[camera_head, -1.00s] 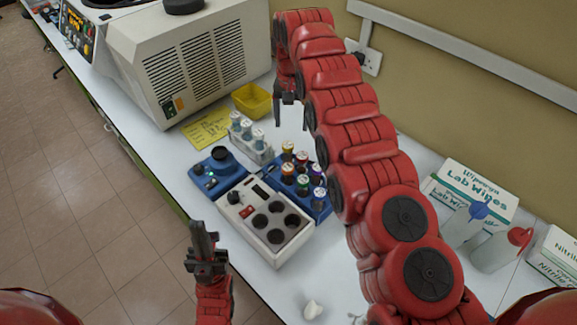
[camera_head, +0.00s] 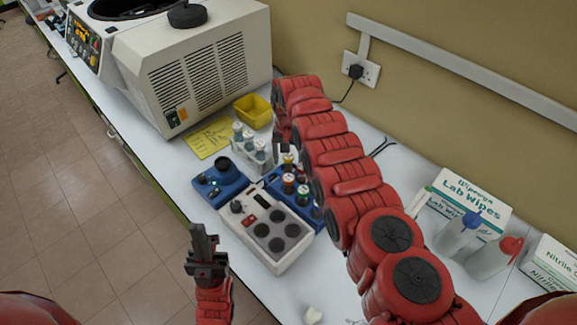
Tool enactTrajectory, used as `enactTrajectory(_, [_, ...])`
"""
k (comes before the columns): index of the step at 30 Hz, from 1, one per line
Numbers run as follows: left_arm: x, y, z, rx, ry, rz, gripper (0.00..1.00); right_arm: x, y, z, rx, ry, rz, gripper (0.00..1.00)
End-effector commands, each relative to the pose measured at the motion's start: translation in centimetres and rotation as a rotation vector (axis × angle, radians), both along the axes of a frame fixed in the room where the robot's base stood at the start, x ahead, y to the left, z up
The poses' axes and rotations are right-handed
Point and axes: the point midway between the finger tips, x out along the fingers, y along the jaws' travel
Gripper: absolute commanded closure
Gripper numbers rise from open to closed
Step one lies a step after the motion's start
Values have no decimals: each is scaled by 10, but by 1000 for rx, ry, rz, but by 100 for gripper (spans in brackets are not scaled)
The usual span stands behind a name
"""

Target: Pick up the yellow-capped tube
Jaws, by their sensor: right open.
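The yellow-capped tube (camera_head: 289,159) stands upright in the blue tube rack (camera_head: 317,219), at its back left. My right gripper (camera_head: 289,146) points down close above this tube, its jaws apart around or just over the cap; contact cannot be made out. Tubes with a red cap (camera_head: 289,179) and a green cap (camera_head: 304,190) stand in front of it. My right arm hides the right part of the rack. My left gripper (camera_head: 205,235) is held low at the front left, away from the rack and empty; its finger gap is unclear.
A yellow tray (camera_head: 253,110) and large machine (camera_head: 195,70) lie behind. Bottles (camera_head: 455,238) stand right.

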Motion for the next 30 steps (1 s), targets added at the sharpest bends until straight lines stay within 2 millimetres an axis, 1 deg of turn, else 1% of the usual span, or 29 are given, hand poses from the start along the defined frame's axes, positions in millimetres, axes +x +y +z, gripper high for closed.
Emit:
enactTrajectory(5, [0,0,0,0,0,0,100,0,0,0,1,-1,0,23])
enactTrajectory(6, [0,0,0,0,0,0,100,0,0,-1,1,-1,0,25])
enactTrajectory(11, [0,0,0,0,0,0,100,0,0,-1,0,0,0,54])
enactTrajectory(12, [0,0,0,0,0,0,100,0,0,-1,0,0,0,61])
enactTrajectory(17, [0,0,0,0,0,0,100,0,0,-1,0,0,0,90])
enactTrajectory(18, [0,0,0,0,0,0,100,0,0,-1,0,0,0,97])
enactTrajectory(19, [0,0,0,0,0,0,100,0,0,-1,0,0,0,100])
enactTrajectory(30, [0,0,0,0,0,0,100,0,0,0,0,0,0,100])
